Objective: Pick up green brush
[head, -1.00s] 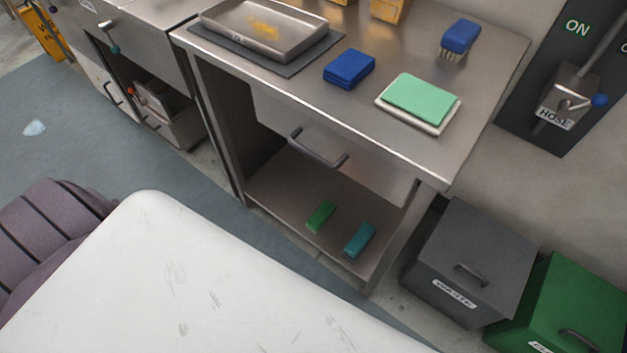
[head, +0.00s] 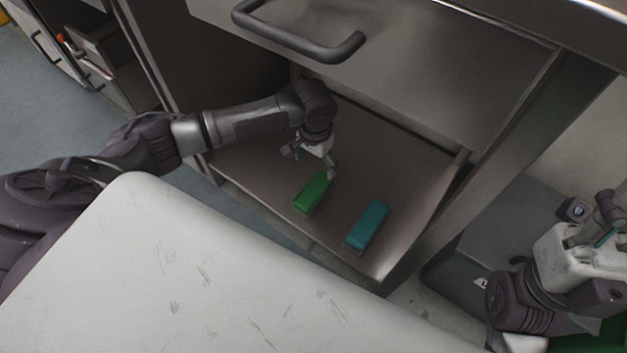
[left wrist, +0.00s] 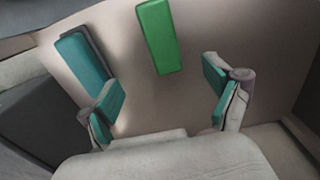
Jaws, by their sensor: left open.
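The green brush (head: 312,193), a block shape, lies on the lower shelf (head: 260,165) of the steel table. It also shows in the left wrist view (left wrist: 160,38), at the top centre, beyond the fingers. My left gripper (head: 312,163) is open and empty just above and behind the green brush in the head view. Its two teal-padded fingers (left wrist: 162,98) are spread wide, with only bare shelf between them. My right gripper (head: 604,238) is at the right edge of the head view, partly cut off; its jaw opening is unclear.
A teal brush (head: 368,226) lies right of the green one; it also shows in the left wrist view (left wrist: 84,62). A drawer with a dark handle (head: 300,40) overhangs the shelf. A grey bin (head: 500,240) stands right. My white base top fills the foreground.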

